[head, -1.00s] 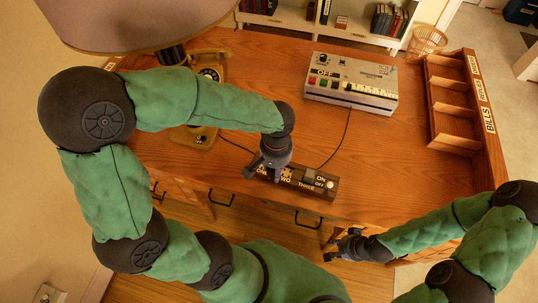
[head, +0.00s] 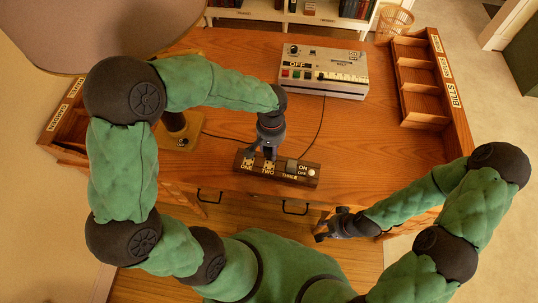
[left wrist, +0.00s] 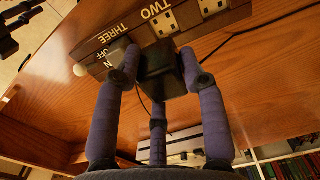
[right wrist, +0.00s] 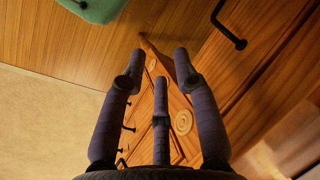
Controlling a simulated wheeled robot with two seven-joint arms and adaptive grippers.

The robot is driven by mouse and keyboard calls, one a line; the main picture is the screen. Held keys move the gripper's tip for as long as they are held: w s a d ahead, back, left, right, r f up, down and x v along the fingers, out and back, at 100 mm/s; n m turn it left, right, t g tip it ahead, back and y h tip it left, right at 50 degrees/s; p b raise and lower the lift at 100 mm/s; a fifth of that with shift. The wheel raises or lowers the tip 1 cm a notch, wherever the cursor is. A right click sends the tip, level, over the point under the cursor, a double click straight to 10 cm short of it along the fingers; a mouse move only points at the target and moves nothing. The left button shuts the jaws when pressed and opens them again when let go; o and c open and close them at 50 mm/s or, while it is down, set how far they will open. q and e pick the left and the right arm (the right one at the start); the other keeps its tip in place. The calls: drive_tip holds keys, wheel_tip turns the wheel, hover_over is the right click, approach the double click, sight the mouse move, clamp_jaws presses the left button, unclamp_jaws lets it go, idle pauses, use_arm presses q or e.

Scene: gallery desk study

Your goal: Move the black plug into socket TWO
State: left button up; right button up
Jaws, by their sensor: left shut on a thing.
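My left gripper (head: 268,152) is shut on the black plug (left wrist: 162,74), which sits between its fingers in the left wrist view. In the head view the gripper is at the far side of the socket strip (head: 240,167), by socket TWO (head: 268,165). The plug appears apart from socket TWO, whose pale face (left wrist: 166,22) shows uncovered in the left wrist view. Socket ONE (head: 248,162) also looks empty. A dark grey block (head: 291,165) is at THREE. My right gripper (head: 328,226) is open and empty, low in front of the desk; its spread fingers show in the right wrist view (right wrist: 159,62).
A grey box with coloured buttons (head: 322,72) stands at the back of the desk. A wooden letter rack (head: 420,80) is at the right. Black cables cross the desk. Bare desk lies right of the strip.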

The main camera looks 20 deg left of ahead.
use_arm(q)
drive_tip(key=shift+w+a+f, duration=0.1)
drive_tip(key=shift+w+f, duration=0.1)
drive_tip(key=shift+w, duration=0.1)
drive_tip(key=shift+f+b, duration=2.35)
drive_tip(key=shift+f, duration=0.55)
drive_tip(key=shift+f+b, duration=1.6)
drive_tip(key=shift+f, duration=0.25)
drive_tip(key=o, duration=1.3)
drive_tip(key=shift+c, duration=0.2)
